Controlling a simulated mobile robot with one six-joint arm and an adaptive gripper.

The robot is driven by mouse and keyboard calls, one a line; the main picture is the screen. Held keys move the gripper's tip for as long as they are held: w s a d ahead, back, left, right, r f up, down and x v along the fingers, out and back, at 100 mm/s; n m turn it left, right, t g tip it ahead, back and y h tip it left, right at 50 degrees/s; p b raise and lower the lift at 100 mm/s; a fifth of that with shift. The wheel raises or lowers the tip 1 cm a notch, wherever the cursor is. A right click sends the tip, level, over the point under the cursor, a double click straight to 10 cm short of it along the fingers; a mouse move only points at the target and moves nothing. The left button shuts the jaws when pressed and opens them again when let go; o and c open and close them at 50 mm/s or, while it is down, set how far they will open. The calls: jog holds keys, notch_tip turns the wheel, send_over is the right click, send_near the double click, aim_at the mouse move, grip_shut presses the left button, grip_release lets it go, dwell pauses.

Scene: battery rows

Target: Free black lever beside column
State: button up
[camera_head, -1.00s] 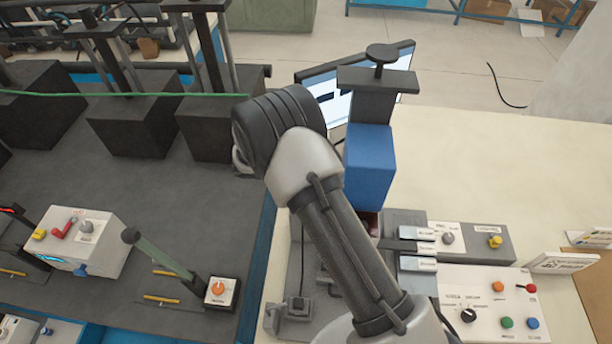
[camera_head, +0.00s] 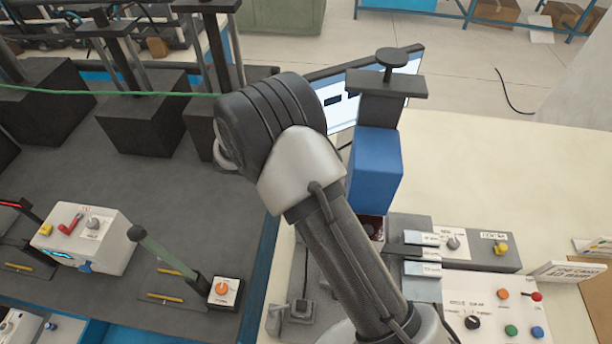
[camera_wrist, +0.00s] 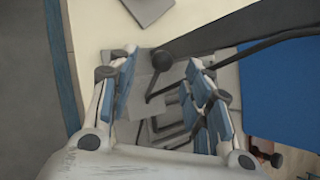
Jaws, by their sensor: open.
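In the wrist view, a black lever with a round knob (camera_wrist: 163,61) reaches in from the upper right. Its knob end lies in the gap between the fingers of my gripper (camera_wrist: 160,76). The fingers are apart, one on each side, and I see no firm contact with the lever. How far the knob is below the fingertips I cannot tell. In the head view, the blue column (camera_head: 374,170) with a dark top stands behind my arm. A blue surface (camera_wrist: 282,95) fills the right of the wrist view. My gripper and the black lever are hidden by my arm in the head view.
A grey fixture (camera_wrist: 160,130) lies below the fingers. Grey switch boxes (camera_head: 480,248) and a button panel (camera_head: 505,310) stand right of the column. A green lever (camera_head: 165,252) stands on the dark bench to the left. The pale table (camera_head: 490,175) is clear behind.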

jog(key=shift+v, duration=2.3)
